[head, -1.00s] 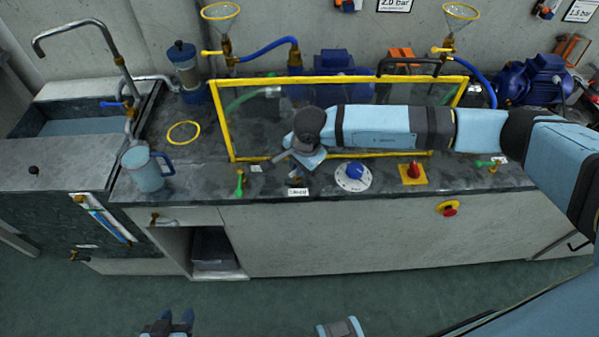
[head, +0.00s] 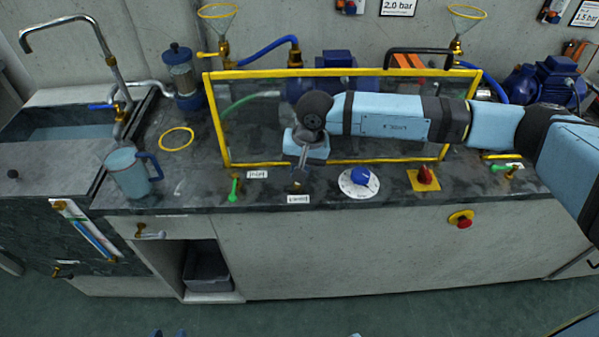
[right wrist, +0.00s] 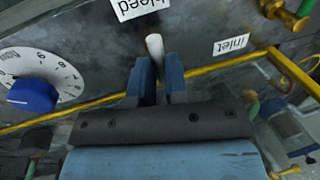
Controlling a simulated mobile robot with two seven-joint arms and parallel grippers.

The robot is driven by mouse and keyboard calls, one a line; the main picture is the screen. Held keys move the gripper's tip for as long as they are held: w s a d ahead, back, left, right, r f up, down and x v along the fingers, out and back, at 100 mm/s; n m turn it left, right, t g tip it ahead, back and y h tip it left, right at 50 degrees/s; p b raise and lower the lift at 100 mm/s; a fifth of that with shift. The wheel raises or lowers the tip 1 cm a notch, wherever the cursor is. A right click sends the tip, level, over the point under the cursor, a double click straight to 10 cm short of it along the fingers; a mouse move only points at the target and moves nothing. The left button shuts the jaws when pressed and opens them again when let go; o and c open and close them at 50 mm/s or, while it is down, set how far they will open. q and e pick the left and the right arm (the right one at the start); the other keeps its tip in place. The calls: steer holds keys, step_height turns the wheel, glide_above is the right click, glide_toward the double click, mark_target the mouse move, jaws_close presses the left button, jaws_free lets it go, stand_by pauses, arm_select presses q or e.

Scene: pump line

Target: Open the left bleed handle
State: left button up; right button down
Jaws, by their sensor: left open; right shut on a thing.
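The left bleed handle shows in the right wrist view as a pale rod (right wrist: 155,46) between the fingers of my right gripper (right wrist: 157,72). The gripper is shut on it. The bleed label (right wrist: 138,8) is just beyond, upside down. In the head view my right gripper (head: 301,170) points down at the brass bleed valve (head: 297,187), behind its label (head: 298,199). My wrist and fingers largely hide the handle there, so its angle is hard to tell. My left gripper (head: 168,333) shows only fingertips at the bottom edge, open and away from the counter.
The green inlet handle (head: 234,187) stands left of the bleed valve. The dial (head: 359,182) and red switch (head: 425,174) are to the right. A yellow-framed clear guard (head: 222,130) stands behind my right gripper. A blue-handled jug (head: 127,175) stands at left.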

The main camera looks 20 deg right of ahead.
steer(key=shift+n, duration=0.3)
steer(key=c, duration=1.1)
jaws_free()
steer(key=shift+c, duration=0.2)
step_height(320, 180, up, 14)
steer(key=d, duration=0.2)
steer(key=shift+s+d+f, duration=0.2)
steer(key=shift+s+d, duration=0.15)
steer(key=shift+a, duration=0.1)
